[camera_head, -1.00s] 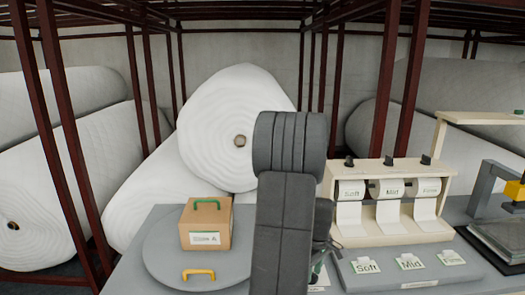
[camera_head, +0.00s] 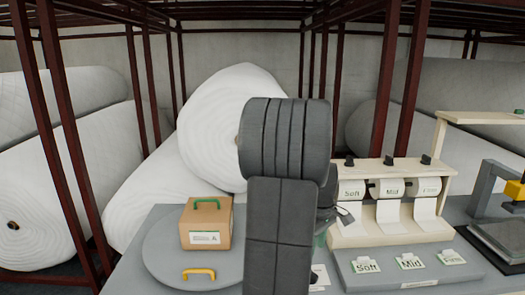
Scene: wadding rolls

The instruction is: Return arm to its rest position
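My arm (camera_head: 280,200) stands upright in the middle of the head view, its dark grey links large in front of the bench. Part of my gripper (camera_head: 328,210) shows at the right edge of the arm, mostly hidden behind it. Its fingers are not clear, so I cannot tell whether it is open or shut. A small pale piece (camera_head: 345,215) shows beside it, in front of the roll stand; I cannot tell whether it is held.
A labelled cardboard box (camera_head: 206,222) with a green handle sits on a round grey plate (camera_head: 160,250). A wooden stand (camera_head: 432,187) holds small rolls. A grey block (camera_head: 405,282) bears Soft and Mid cards. Dark red posts and large white rolls (camera_head: 215,110) stand behind.

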